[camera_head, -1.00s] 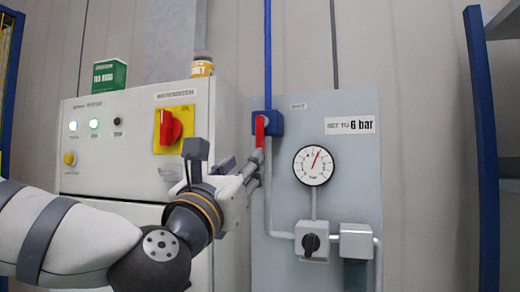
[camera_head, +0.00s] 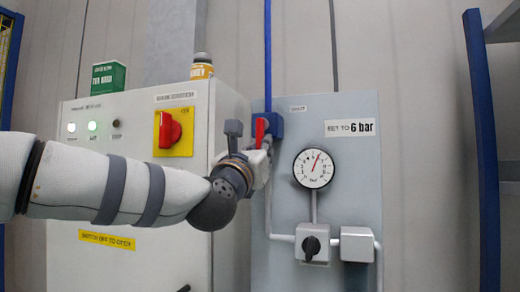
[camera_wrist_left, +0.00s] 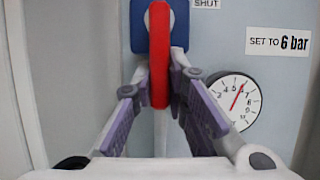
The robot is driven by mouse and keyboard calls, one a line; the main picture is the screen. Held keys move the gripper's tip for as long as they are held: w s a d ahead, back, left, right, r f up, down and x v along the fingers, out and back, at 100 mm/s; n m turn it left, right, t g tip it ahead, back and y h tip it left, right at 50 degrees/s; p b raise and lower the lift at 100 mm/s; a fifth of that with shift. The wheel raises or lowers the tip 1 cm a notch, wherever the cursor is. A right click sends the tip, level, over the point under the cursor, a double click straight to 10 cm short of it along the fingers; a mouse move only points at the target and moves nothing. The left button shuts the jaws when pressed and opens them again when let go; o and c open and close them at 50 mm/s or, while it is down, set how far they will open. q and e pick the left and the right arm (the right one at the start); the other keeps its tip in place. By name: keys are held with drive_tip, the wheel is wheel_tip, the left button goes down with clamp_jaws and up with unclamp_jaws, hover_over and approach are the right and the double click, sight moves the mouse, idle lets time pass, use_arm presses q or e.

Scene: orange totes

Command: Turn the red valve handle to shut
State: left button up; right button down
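The red valve handle (camera_head: 260,131) hangs down from a blue valve body (camera_head: 276,122) on the blue pipe. In the left wrist view the handle (camera_wrist_left: 160,60) is an upright red bar, its lower end free between the fingers. My left gripper (camera_head: 265,146) is at the handle; its fingers (camera_wrist_left: 160,80) come together on both sides of the bar and appear to close on it. The contact itself is hard to see. A SHUT label (camera_wrist_left: 207,3) is right of the valve body. My right gripper is not in view.
A white cabinet with a red switch (camera_head: 170,130) on a yellow plate stands left of the valve. A pressure gauge (camera_head: 313,168) and a black knob (camera_head: 311,247) are on the grey panel (camera_head: 350,105) to the right. A blue rack post (camera_head: 484,150) stands far right.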

use_arm(q)
drive_tip(key=shift+d+n, duration=0.1)
drive_tip(key=shift+n, duration=0.2)
clamp_jaws()
drive_tip(key=shift+s+d+r+n+y+b, duration=0.15)
drive_tip(key=shift+d+n+y, duration=0.3)
drive_tip(key=shift+n+y, duration=0.75)
drive_tip(key=shift+s+d+r+n+y+b, duration=0.15)
drive_tip(key=shift+d+n+y, duration=0.35)
drive_tip(key=shift+n, duration=1.45)
drive_tip(key=shift+s+d+r+n+y+b, duration=0.1)
drive_tip(key=shift+d+n+y+b, duration=0.2)
drive_tip(key=shift+n+y, duration=0.95)
drive_tip(key=shift+d+n+h, duration=0.15)
drive_tip(key=shift+n+h, duration=0.1)
drive_tip(key=shift+n, duration=0.25)
drive_tip(key=o, duration=0.8)
unclamp_jaws()
drive_tip(key=shift+c, duration=0.2)
drive_tip(key=shift+s, duration=0.1)
drive_tip(key=v, duration=1.2)
